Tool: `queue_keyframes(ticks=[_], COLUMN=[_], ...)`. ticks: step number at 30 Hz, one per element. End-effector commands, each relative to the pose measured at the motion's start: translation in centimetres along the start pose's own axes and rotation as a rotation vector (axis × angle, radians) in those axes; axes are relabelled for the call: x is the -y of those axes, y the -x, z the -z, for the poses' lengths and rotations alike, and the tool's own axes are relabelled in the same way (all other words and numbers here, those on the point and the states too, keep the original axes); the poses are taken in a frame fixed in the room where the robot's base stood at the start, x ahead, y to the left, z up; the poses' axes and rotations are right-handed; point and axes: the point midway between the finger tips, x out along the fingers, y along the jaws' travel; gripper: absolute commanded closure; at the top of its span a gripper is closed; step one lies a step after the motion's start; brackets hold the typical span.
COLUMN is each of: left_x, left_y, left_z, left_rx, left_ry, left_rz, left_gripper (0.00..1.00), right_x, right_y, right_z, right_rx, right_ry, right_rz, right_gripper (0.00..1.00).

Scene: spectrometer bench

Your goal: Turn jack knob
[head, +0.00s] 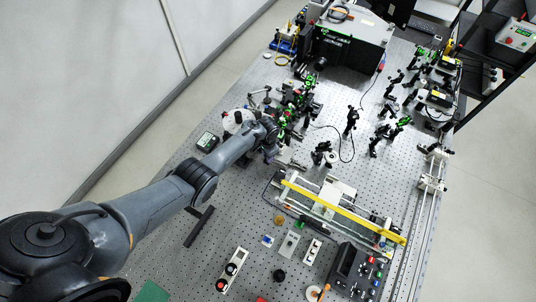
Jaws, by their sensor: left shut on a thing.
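My left arm reaches from the lower left to the cluster of optics left of the middle of the bench. My left gripper (283,133) is at the arm's far end, low among these dark mounts. It is shut on a small part there, at the place of the jack knob. The knob itself is too small and too covered by the gripper and wrist to make out. The jack's body cannot be told apart from the mounts around it. My right gripper is not in view.
Green-marked mounts (309,83) stand just beyond the gripper. A large black box (343,48) is at the back. A yellow rail (345,212) crosses the bench at the right front. A small dark meter (207,141) lies left of the wrist. Bare perforated bench (215,235) shows in front.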

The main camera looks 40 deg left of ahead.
Motion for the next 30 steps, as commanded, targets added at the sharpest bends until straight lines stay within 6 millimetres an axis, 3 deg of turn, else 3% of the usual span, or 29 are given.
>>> queue_keyframes(ticks=[13,14,18,30], left_x=[0.04,0.04,0.04,0.03], left_y=[-0.40,-0.40,-0.28,0.41], left_z=[-0.40,-0.40,-0.28,-0.05], left_rx=[0.007,0.007,0.005,0.000], left_ry=[-0.005,-0.005,-0.005,-0.006], left_rz=[-0.001,-0.001,0.000,0.000], left_gripper=[1.00,0.69,0.47,0.47], right_x=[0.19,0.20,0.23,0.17], right_y=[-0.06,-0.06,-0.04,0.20], right_z=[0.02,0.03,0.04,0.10], right_rx=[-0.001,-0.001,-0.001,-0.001], right_ry=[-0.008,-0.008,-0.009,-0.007], right_rz=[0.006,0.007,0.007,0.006], right_gripper=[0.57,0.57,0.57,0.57])
